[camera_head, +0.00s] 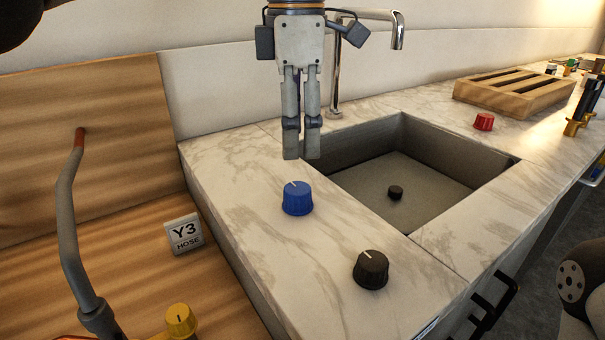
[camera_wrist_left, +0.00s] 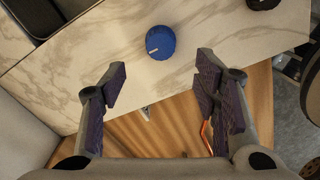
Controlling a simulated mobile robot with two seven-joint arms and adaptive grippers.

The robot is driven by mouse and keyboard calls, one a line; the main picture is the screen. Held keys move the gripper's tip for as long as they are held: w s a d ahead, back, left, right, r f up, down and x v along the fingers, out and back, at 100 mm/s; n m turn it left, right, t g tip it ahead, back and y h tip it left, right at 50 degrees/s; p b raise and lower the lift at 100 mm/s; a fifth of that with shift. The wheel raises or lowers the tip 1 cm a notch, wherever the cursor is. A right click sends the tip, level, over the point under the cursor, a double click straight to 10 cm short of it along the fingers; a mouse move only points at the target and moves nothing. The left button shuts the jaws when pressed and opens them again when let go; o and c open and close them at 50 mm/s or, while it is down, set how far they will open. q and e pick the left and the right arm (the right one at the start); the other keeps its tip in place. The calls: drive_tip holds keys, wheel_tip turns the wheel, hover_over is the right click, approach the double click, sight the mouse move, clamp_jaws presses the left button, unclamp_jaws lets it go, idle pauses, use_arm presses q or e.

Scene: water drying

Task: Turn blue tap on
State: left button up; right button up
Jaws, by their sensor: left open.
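The blue tap knob (camera_head: 297,199) stands on the marble counter, left of the sink, with a white pointer line on its top. In the left wrist view the blue knob (camera_wrist_left: 160,42) shows near the top, beyond the fingertips. My left gripper (camera_head: 302,152) hangs fingers-down above and behind the knob in the head view, apart from it. In the left wrist view the left gripper (camera_wrist_left: 155,85) has its fingers spread with nothing between them. A chrome faucet (camera_head: 337,70) stands behind the sink, partly hidden by my gripper. My right gripper is not in view.
A black knob (camera_head: 371,269) stands near the counter's front edge, and a red knob (camera_head: 484,122) right of the sink (camera_head: 440,190). A wooden rack (camera_head: 515,92) is at the back right.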

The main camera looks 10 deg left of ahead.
sight(297, 188)
use_arm(q)
wheel_tip(297, 188, down, 10)
idle(0.3)
drive_tip(key=c, duration=1.1)
